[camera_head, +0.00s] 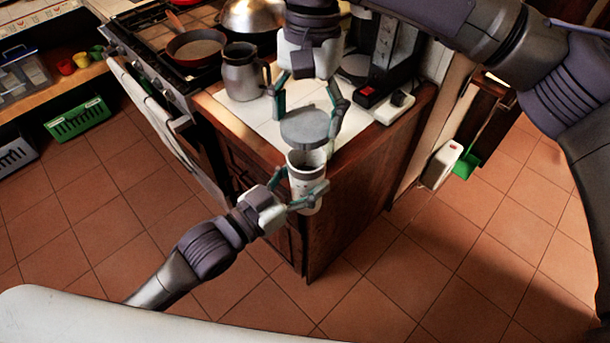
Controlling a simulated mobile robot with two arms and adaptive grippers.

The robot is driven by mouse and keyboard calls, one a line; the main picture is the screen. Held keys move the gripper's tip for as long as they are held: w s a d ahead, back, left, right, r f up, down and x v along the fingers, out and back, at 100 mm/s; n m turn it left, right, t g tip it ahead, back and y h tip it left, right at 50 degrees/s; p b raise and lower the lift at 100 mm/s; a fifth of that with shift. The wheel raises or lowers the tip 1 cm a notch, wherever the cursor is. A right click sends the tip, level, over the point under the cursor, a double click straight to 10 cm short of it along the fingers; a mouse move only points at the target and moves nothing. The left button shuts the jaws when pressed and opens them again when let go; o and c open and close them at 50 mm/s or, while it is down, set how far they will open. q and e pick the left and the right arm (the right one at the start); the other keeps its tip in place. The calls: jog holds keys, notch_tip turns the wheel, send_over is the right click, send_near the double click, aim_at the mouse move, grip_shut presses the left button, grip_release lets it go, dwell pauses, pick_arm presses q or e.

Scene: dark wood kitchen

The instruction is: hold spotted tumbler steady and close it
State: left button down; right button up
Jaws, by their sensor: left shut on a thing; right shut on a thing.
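The spotted tumbler (306,167) is a pale cup with an open dark mouth, in front of the counter corner. It looks upright. My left gripper (307,197) is shut on its body from the left. A round grey lid (304,126) is directly above the tumbler's mouth in the view, apart from the rim or nearly so; the exact gap cannot be told. My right gripper (306,112) comes from above and is shut on the lid's sides. The tumbler's lower left side is partly hidden by my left fingers.
A grey jug (240,72) stands on the white-tiled counter (262,122), left of my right gripper. A dark coffee machine (393,55) and a white power strip (395,107) are to the right. A pan (196,47) sits on the stove. Floor in front is clear.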

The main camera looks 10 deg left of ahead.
aim_at(307, 183)
jog(key=shift+f, duration=1.9)
jog(key=shift+s+r, duration=0.1)
jog(key=shift+f, duration=0.95)
jog(key=shift+f, duration=0.55)
